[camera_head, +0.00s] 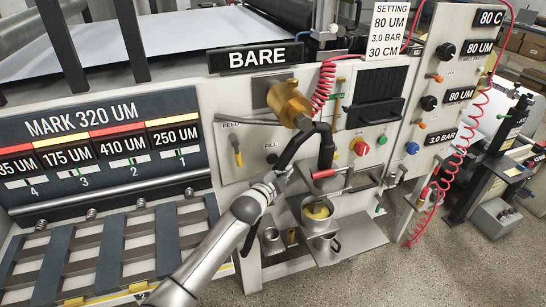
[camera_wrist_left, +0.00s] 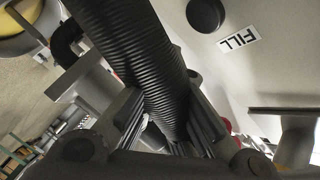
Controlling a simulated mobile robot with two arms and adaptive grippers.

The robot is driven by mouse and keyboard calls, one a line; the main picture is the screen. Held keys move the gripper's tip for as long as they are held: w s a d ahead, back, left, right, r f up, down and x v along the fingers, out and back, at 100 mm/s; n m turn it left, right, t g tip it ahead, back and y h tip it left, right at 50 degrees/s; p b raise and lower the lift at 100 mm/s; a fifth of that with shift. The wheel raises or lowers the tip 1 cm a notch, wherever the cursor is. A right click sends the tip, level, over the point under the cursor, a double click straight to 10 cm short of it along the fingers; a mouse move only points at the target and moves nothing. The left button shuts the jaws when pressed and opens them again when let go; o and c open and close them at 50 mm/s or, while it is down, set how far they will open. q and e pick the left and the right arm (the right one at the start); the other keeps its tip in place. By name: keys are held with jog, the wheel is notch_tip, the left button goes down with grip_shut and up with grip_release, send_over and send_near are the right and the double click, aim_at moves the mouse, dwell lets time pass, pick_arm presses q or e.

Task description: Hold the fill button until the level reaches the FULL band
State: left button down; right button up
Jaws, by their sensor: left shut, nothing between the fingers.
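The fill button is a round black knob (camera_wrist_left: 205,14) beside a FILL label (camera_wrist_left: 238,42) in the left wrist view. In the head view it is a small dark button (camera_head: 272,158) under the FILL label. My left gripper (camera_head: 282,180) is shut, low in front of the panel near the black hose. In the wrist view the ribbed black hose (camera_wrist_left: 135,55) crosses in front of my left gripper (camera_wrist_left: 175,130) and hides its fingertips. The button stands apart from the visible finger parts; contact at the tips cannot be seen. No FULL band is readable. My right gripper is out of view.
A brass cylinder (camera_head: 289,103) juts from the panel above the hose. A metal cup with yellow contents (camera_head: 318,211) stands below. A FEED lever (camera_head: 237,152) is left of the button; a red knob (camera_head: 359,146) is to the right. A slatted rack (camera_head: 90,255) fills the lower left.

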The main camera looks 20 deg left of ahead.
pick_arm(q)
jog(key=shift+s+d+p, duration=0.35)
jog(key=shift+s+d, duration=0.2)
jog(key=shift+s, duration=0.25)
jog(key=shift+f, duration=0.1)
